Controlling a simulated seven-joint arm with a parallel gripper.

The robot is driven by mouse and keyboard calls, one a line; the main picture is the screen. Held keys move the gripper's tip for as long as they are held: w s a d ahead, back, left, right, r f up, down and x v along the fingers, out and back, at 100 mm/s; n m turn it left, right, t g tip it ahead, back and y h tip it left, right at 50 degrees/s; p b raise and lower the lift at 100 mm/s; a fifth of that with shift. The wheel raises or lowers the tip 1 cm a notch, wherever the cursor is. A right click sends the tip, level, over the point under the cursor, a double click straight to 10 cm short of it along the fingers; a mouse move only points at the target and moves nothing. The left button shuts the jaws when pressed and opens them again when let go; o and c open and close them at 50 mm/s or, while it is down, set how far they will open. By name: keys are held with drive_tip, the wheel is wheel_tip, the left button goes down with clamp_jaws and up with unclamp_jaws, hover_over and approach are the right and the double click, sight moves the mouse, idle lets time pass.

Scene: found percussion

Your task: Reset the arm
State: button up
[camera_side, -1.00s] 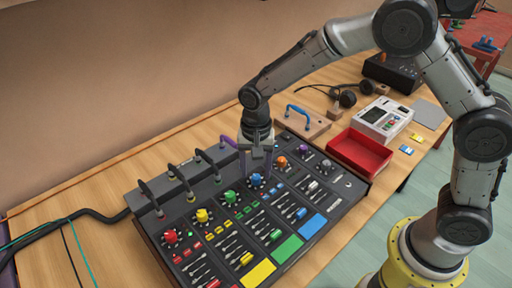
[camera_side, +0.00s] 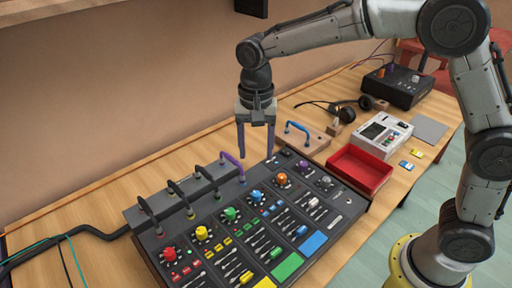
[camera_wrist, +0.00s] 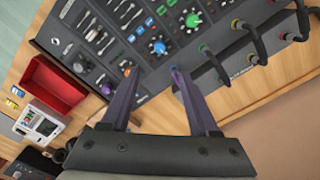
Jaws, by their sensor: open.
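My gripper (camera_side: 256,153) is open and empty, pointing down above the back edge of the black mixing console (camera_side: 150,250). In the wrist view its two dark purple fingers (camera_wrist: 153,78) are spread apart with nothing between them. The console carries coloured knobs, including a blue one (camera_side: 256,196) and an orange one (camera_side: 282,180). A purple looped cable (camera_side: 232,162) stands just left of the gripper on the black strip behind the console, beside several dark looped cables (camera_side: 147,211).
A wooden block with a blue handle (camera_side: 298,129), a red tray (camera_side: 358,170), a white device (camera_side: 384,135), headphones (camera_side: 345,112) and a black box (camera_side: 400,87) occupy the table to the right. A shelf (camera_side: 60,12) shows at the top left.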

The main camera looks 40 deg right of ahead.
drive_tip(key=s+d+r+t, duration=0.3)
drive_tip(key=s+d+r, duration=0.6)
drive_tip(key=r, duration=0.3)
drive_tip(key=s+d+f+n+t, duration=0.1)
drive_tip(key=s+f+n, duration=0.1)
drive_tip(key=s, duration=0.3)
drive_tip(key=s+d+f+n, duration=0.1)
drive_tip(key=s+d+n, duration=0.1)
drive_tip(key=s+n, duration=0.2)
drive_tip(key=s+d+f+n+t, duration=0.1)
drive_tip(key=s+f+n, duration=0.1)
drive_tip(key=s, duration=0.4)
drive_tip(key=shift+s+d+f+n+t, duration=0.3)
drive_tip(key=shift+s+n, duration=0.1)
drive_tip(key=shift+n, duration=0.1)
